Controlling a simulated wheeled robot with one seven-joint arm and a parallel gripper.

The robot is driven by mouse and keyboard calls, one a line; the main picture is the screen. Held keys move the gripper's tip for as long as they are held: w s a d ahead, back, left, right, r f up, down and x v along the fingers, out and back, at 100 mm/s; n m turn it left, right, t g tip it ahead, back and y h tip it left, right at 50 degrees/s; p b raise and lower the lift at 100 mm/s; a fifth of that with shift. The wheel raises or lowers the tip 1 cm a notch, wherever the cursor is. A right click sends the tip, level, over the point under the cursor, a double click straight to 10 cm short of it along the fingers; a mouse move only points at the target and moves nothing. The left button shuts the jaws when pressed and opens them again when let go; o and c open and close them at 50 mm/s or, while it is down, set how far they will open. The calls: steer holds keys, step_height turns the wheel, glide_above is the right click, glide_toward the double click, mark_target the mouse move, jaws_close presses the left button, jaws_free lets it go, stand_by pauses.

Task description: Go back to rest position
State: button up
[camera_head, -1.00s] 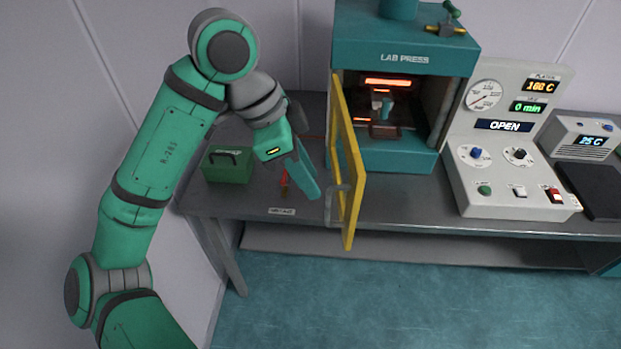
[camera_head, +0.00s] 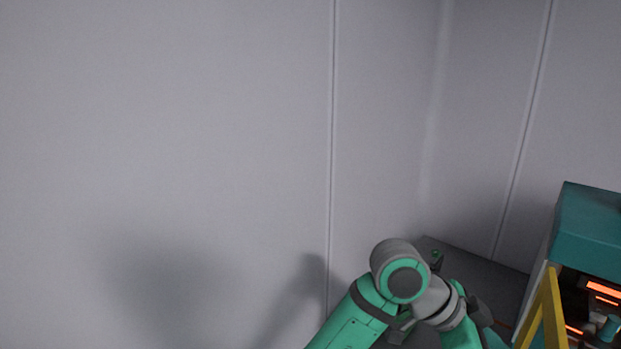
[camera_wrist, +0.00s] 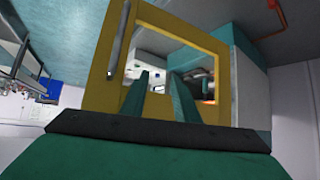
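My gripper shows in the wrist view (camera_wrist: 160,82) as two teal fingers with a gap between them. It is open, with nothing between the fingertips. In front of it is the yellow door frame (camera_wrist: 100,82), with the teal and grey press side (camera_wrist: 242,75) at right. In the head view my arm enters at the bottom, and my gripper is mostly cut off by the lower edge. The lab press (camera_head: 590,235) is at the far right, only partly in view, with orange glowing parts inside. Its yellow door (camera_head: 547,318) stands open, to the right of my arm.
The control panel is out of the head view.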

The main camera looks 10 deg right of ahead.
steer(key=w+d+f+n+t+h, duration=0.1)
steer(key=w+f+n+t+h, duration=0.65)
steer(key=n, duration=0.35)
steer(key=w+a+f+n+t+y, duration=0.1)
steer(key=a+f+n+t+y, duration=0.5)
steer(key=a+f+n+t, duration=0.65)
steer(key=s+a+f+n+y, duration=0.2)
steer(key=s+a+f+y, duration=0.5)
steer(key=s+a+f, duration=0.6)
steer(key=s+a+r+m+y, duration=0.3)
steer(key=s+a, duration=0.9)
steer(key=s, duration=0.3)
steer(key=shift+g+y, duration=0.35)
steer(key=shift+g, duration=0.05)
steer(key=shift+d, duration=0.1)
